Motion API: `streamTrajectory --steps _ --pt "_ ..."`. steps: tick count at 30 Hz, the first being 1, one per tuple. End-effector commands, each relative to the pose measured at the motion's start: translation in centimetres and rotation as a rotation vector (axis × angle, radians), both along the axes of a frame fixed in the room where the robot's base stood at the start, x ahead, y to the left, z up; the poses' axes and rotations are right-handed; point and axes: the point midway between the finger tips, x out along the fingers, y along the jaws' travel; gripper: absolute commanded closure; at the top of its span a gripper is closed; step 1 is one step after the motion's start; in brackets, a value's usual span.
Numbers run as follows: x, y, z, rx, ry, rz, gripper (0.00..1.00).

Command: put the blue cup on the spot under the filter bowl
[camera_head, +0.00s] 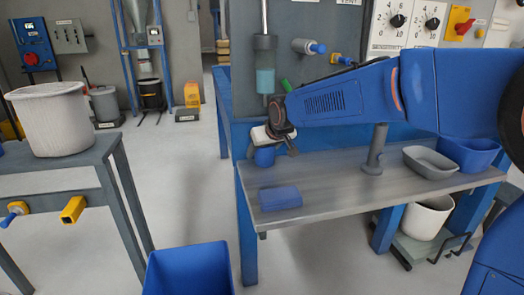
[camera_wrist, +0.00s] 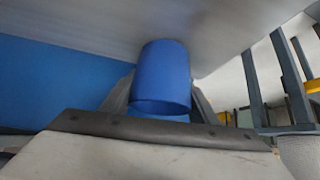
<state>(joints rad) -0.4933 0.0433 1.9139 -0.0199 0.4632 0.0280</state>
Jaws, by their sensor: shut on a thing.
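The blue cup (camera_head: 264,157) is between the fingers of my gripper (camera_head: 272,148), near the back left of the grey bench top. The wrist view shows the same cup (camera_wrist: 163,75) with a dark finger on each side of it. My gripper is shut on the cup. The filter bowl (camera_head: 265,80), a clear cylinder with a teal lower part, hangs on the panel above the cup. The cup is roughly below it in the head view. I cannot tell whether the cup's base touches the bench. The spot itself is not visible.
A blue block (camera_head: 280,198) lies on the bench's (camera_head: 335,192) front left part. A grey post (camera_head: 375,150), a grey tray (camera_head: 430,161) and a blue bin (camera_head: 468,153) stand farther right. The bench middle is clear. A green-tipped part (camera_head: 286,85) sticks out beside the bowl.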

Motion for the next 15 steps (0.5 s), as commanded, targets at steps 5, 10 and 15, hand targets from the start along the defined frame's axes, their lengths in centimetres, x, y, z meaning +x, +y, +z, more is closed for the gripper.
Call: streamTrajectory --steps 5,10,15 --pt "0.01 0.00 0.03 0.000 0.000 0.000 0.71" --pt "0.01 0.00 -0.21 0.000 0.000 0.000 0.36" --pt "0.01 0.00 -0.21 0.000 0.000 0.000 0.27"
